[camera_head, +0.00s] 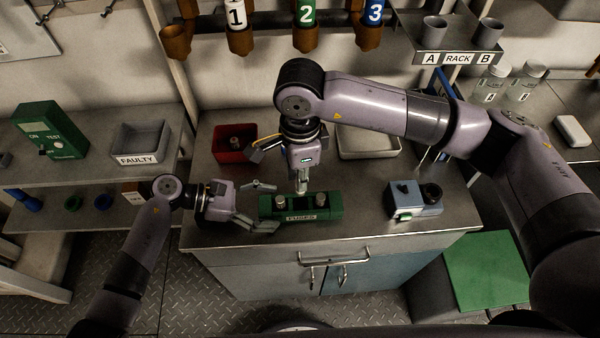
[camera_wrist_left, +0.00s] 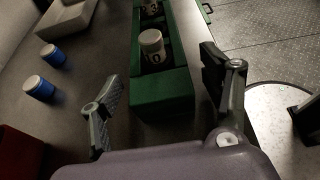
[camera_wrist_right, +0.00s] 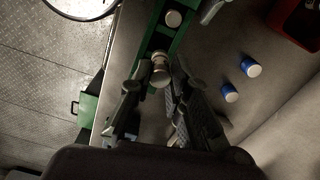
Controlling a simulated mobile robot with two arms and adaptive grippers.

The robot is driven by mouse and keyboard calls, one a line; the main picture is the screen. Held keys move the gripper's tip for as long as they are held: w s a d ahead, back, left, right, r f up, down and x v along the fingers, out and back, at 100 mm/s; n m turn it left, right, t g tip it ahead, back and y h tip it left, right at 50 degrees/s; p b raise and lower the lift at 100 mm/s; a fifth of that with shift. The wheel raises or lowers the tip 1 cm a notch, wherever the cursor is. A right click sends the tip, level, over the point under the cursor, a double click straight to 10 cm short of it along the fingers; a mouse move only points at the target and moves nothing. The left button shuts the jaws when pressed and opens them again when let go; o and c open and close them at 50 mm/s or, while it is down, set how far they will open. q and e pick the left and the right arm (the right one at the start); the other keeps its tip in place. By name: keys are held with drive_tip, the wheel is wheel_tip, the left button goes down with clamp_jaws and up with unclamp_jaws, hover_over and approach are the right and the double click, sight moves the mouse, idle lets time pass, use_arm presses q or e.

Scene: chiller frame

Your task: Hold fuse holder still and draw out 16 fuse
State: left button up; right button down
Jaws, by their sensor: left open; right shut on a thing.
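The green fuse holder (camera_head: 300,208), labelled FUSES, sits on the counter with a pale-capped fuse at each end. My right gripper (camera_head: 302,188) points down over its middle, shut on a fuse (camera_wrist_right: 160,70). I cannot read that fuse's number or tell whether it is clear of its socket. My left gripper (camera_head: 262,206) is open at the holder's left end. In the left wrist view the holder (camera_wrist_left: 165,92) lies between its spread fingers, apart from them. A nearby fuse (camera_wrist_left: 152,46) shows a partly visible number ending in 0.
Two blue fuses (camera_wrist_left: 40,88) stand on the counter behind the holder. A red bin (camera_head: 236,143) and a pale tray (camera_head: 368,145) are at the back. A blue-grey device (camera_head: 405,199) stands at right. A FAULTY bin (camera_head: 139,143) is on the left shelf.

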use_arm(q)
drive_tip(key=shift+a, duration=0.1)
drive_tip(key=v, duration=1.1)
drive_tip(key=shift+a+r, duration=0.1)
drive_tip(key=shift+a, duration=0.35)
